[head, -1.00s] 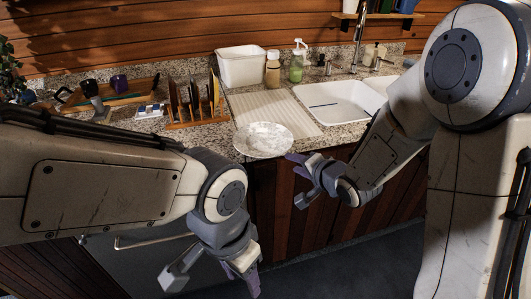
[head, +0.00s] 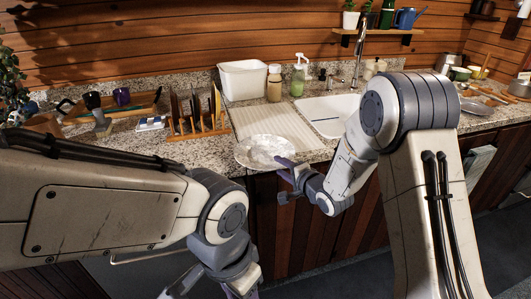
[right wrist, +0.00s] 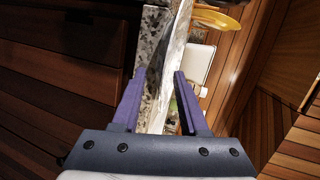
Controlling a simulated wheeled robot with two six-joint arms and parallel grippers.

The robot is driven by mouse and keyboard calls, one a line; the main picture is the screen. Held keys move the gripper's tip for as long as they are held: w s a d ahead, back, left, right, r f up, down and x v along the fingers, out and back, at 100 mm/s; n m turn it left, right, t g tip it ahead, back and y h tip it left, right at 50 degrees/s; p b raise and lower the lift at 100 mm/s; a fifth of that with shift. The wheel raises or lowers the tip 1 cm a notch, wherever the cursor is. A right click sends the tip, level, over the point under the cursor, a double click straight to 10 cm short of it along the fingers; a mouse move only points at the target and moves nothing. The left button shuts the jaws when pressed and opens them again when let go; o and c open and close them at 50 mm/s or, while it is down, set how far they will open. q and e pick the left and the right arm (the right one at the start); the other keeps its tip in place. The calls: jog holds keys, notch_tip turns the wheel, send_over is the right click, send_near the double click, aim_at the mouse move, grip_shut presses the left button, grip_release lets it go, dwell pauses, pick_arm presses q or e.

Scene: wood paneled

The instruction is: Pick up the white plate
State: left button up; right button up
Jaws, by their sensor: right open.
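The white plate (head: 262,151) lies at the front edge of the granite counter, beside the ribbed drainboard. Its near rim reaches the counter's edge. My right gripper (head: 283,180) is open at the plate's right front rim, its upper finger overlapping the rim in the head view. In the right wrist view, the plate shows nearly edge-on as a pale strip (right wrist: 178,50) between the open fingers (right wrist: 158,88). I cannot tell whether a finger touches it. My left gripper (head: 212,287) is low in front of the cabinets, fingers apart and empty, partly cut off by the frame's bottom.
A wooden rack (head: 196,118) with upright boards stands left of the plate. Behind are a white tub (head: 242,80), a jar (head: 274,84) and a green soap bottle (head: 298,78). The sink (head: 328,112) is to the right. Cabinet fronts (head: 290,235) drop below the counter.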

jog(key=shift+w+a+f, duration=0.2)
jog(key=shift+w+a, duration=0.1)
jog(key=shift+w, duration=0.25)
grip_shut()
jog(key=shift+r, duration=0.2)
dwell(0.8)
